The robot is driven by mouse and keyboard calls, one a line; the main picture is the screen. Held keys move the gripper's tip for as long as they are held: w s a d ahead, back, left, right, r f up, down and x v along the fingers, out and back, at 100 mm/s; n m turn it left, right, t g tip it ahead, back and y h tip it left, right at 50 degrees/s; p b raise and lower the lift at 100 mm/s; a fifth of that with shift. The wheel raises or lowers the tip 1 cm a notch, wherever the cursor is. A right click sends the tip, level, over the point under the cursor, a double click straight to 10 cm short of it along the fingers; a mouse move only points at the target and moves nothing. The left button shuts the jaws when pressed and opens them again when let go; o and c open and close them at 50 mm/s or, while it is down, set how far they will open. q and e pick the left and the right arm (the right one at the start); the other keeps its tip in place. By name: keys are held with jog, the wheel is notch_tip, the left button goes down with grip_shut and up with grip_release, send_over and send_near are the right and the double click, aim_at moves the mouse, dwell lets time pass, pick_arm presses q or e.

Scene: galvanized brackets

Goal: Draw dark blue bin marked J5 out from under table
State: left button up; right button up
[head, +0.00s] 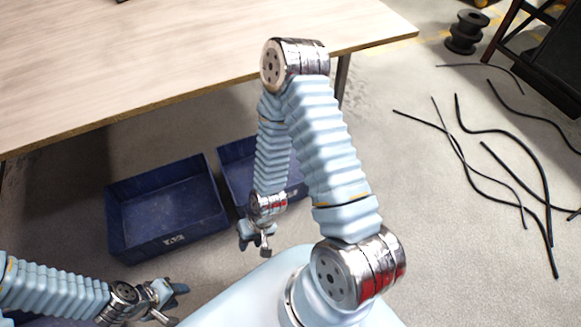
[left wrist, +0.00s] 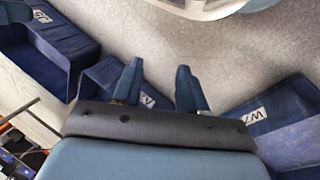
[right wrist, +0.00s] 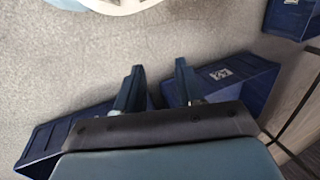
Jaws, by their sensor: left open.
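A dark blue open-topped bin (head: 122,238) stands on the floor by the table's (head: 120,75) front edge, its inside empty. Its small white front label looks like J5. It seems to be the bin at upper left in the left wrist view (left wrist: 62,55), and the labelled bin at right of centre in the right wrist view (right wrist: 245,85). My left gripper (head: 182,288) is open and empty, in front of this bin and apart from it. My right gripper (head: 262,248) is open and empty, to the bin's right, before a neighbouring bin.
A second blue bin (head: 237,160) stands to the right, partly behind my right arm. Other blue bins, one labelled W7 (left wrist: 285,125), stand near my left arm. A table leg (head: 342,78) is at right. Black cables (head: 470,133) and a spool (head: 466,32) lie further right. Grey floor lies before the bins.

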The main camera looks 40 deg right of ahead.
jog(key=w+d+m+h+b, duration=0.2)
jog(key=w+d+m, duration=0.5)
jog(key=d, duration=0.5)
jog(key=w+d+m+h+b, duration=0.1)
jog(key=w+d+m+b, duration=0.1)
jog(key=w+d+m, duration=0.5)
jog(key=d+f+m, duration=0.1)
jog(key=d+m, duration=0.3)
jog(key=d, duration=0.1)
jog(key=shift+d+g+h, duration=0.25)
jog(key=shift+g+h, duration=0.15)
notch_tip(320, 180, down, 14)
jog(key=b, duration=0.3)
jog(key=shift+r, duration=0.1)
grip_shut()
